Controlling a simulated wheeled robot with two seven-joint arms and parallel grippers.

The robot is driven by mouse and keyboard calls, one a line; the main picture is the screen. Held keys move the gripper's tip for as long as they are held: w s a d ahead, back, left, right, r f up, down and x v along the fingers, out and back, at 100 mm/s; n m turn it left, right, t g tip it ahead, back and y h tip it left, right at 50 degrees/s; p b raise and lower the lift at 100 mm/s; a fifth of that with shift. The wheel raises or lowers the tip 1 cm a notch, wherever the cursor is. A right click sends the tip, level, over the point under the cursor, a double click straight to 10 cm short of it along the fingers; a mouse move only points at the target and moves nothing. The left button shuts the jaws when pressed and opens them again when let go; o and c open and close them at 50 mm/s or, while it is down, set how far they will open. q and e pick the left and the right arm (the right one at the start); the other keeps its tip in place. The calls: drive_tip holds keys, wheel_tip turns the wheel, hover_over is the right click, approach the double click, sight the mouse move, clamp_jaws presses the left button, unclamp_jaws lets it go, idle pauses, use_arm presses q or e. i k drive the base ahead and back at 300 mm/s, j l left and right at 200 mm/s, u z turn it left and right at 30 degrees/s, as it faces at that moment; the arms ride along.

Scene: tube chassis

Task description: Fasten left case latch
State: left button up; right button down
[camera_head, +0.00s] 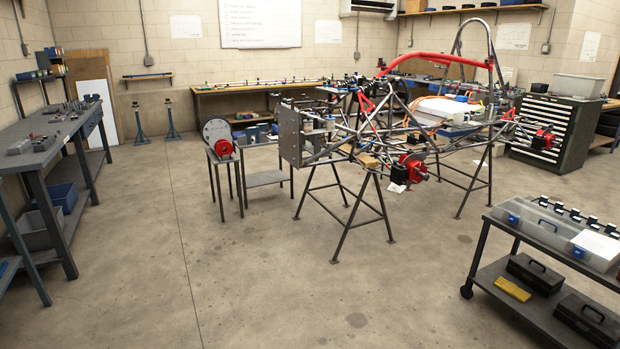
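A low grey case (533,222) with a clear-looking lid lies on top of the dark cart at the right. A small blue latch (512,218) shows on its front face near the left end. A second blue piece (578,251) shows farther right along the front. At this distance I cannot tell whether the latches are open or fastened. Neither of my grippers is in view, and nothing of my arms shows near the case.
The cart (487,257) has black toolboxes (534,272) and a yellow item (512,289) on its lower shelf. A tube chassis (350,150) on stands is in the middle. A grey workbench (45,150) stands left. The central floor (250,270) is clear.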

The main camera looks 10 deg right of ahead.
sight(513, 219)
drive_tip(key=i+l+z, duration=0.15)
drive_tip(key=i+z, duration=1.05)
drive_tip(key=i+l+z, duration=0.2)
drive_tip(key=i+l, duration=0.4)
drive_tip(key=i+l+z, duration=0.15)
drive_tip(key=i+l, duration=0.35)
drive_tip(key=i, duration=0.1)
